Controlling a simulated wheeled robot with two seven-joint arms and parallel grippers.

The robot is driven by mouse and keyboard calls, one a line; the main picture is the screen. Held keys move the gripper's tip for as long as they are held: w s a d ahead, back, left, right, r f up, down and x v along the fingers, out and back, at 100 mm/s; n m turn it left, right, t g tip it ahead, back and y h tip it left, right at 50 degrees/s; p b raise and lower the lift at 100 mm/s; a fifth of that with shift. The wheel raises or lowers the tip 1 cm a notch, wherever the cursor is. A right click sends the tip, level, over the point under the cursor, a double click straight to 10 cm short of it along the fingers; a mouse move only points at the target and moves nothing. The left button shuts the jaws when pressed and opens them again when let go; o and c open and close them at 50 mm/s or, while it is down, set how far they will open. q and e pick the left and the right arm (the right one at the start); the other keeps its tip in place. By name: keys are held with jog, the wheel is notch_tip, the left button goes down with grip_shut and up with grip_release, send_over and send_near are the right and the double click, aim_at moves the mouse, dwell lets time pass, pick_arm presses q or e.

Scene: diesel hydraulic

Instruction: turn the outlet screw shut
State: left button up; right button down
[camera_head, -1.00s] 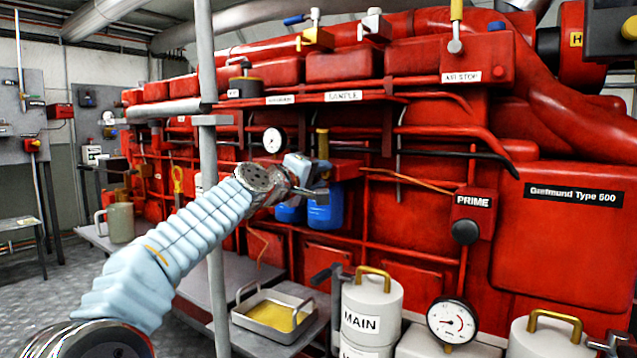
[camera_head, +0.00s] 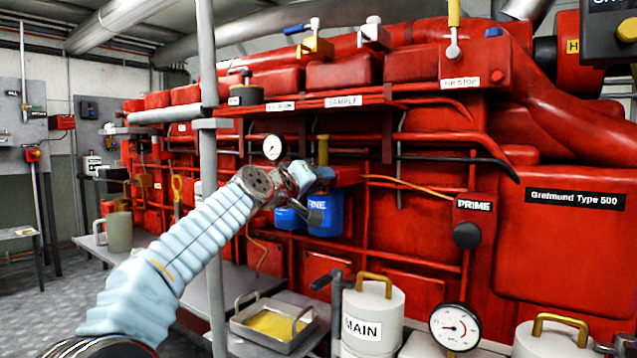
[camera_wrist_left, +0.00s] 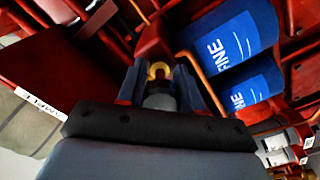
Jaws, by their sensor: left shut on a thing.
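My left gripper (camera_head: 318,178) reaches in from the left to the front of the red engine, beside the blue filter canisters. In the left wrist view its two fingers (camera_wrist_left: 163,80) are closed about a small brass-coloured piece (camera_wrist_left: 159,70), which looks like the outlet screw, under a red housing (camera_wrist_left: 154,38). In the head view my gripper hides this piece. How far the screw is turned cannot be told. A blue canister marked FINE (camera_head: 326,216) hangs just below the gripper, with another blue canister (camera_head: 287,219) to its left. My right gripper is not in view.
A grey vertical pole (camera_head: 207,150) stands close to my left arm. A tray of yellow liquid (camera_head: 271,325) stands below the canisters. A MAIN canister (camera_head: 372,312), a gauge (camera_head: 454,326) and the PRIME knob (camera_head: 467,235) are to the right.

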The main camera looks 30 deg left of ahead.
pick_arm(q)
jog(key=shift+f, duration=0.15)
jog(key=o, duration=1)
jog(key=shift+s+a+b, duration=0.15)
jog(key=shift+s+b, duration=0.35)
jog(key=shift+s, duration=1.8)
jog(key=shift+s+a+b, duration=0.2)
jog(key=shift+s+b, duration=0.35)
jog(key=shift+s, duration=1.7)
jog(key=shift+s+a+b, duration=0.15)
jog(key=shift+s+b, duration=0.35)
jog(key=shift+s, duration=1.8)
